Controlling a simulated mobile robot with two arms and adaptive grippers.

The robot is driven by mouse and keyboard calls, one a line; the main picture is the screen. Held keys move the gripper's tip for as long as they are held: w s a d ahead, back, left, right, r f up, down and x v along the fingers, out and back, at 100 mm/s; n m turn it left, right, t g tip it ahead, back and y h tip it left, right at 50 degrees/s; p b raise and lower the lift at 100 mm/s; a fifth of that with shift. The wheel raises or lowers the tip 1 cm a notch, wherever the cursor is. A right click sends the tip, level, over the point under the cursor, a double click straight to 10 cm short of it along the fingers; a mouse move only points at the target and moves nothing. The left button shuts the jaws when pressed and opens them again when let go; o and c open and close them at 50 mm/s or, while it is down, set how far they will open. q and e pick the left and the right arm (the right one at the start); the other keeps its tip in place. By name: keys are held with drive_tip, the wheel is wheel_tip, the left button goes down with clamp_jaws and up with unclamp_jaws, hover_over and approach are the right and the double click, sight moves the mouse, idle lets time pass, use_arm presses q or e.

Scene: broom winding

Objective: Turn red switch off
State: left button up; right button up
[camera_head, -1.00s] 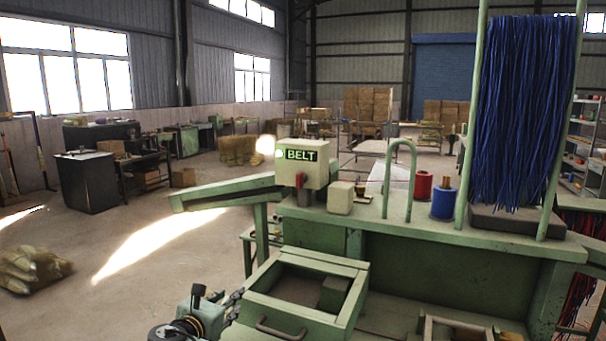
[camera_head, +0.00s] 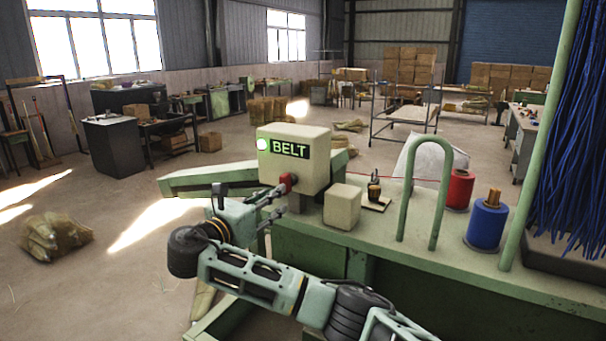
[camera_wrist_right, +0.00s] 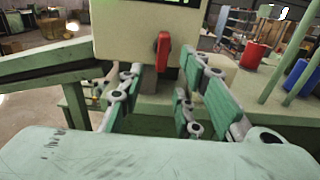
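The red switch (camera_head: 289,180) is on the lower front of a cream control box (camera_head: 309,160) with a lit "BELT" sign (camera_head: 290,149). In the right wrist view the switch is a red lever (camera_wrist_right: 163,50) standing upright. My right gripper (camera_head: 280,197) is at the switch, partly covering it in the head view. In the wrist view its fingers (camera_wrist_right: 165,72) are apart, one on each side of the lever, with gaps showing. Whether a finger touches it I cannot tell. My left gripper is not in view.
A small cream box (camera_head: 342,206) stands right of the control box on the green machine top (camera_head: 400,260). A green hoop (camera_head: 405,190), a red spool (camera_head: 459,188) and a blue spool (camera_head: 487,222) stand further right. A green beam (camera_head: 210,181) extends left.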

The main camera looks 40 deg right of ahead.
sight(285, 194)
drive_tip(key=p+x, duration=0.1)
drive_tip(key=x, duration=0.2)
drive_tip(key=r+p+x, duration=0.1)
drive_tip(key=p+x, duration=0.1)
drive_tip(key=x, duration=0.1)
drive_tip(key=shift+s+d+r, duration=0.1)
drive_tip(key=shift+d+r, duration=0.05)
drive_tip(key=shift+r, duration=0.1)
drive_tip(key=shift+d+f+p, duration=0.15)
drive_tip(key=shift+d+p, duration=0.2)
drive_tip(key=shift+d, duration=0.05)
drive_tip(key=shift+a, duration=0.15)
drive_tip(key=shift+c, duration=1.4)
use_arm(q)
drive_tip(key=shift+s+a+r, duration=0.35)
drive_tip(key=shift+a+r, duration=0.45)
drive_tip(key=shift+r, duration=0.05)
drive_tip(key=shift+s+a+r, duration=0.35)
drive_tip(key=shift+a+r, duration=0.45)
use_arm(e)
drive_tip(key=shift+w, duration=0.2)
clamp_jaws()
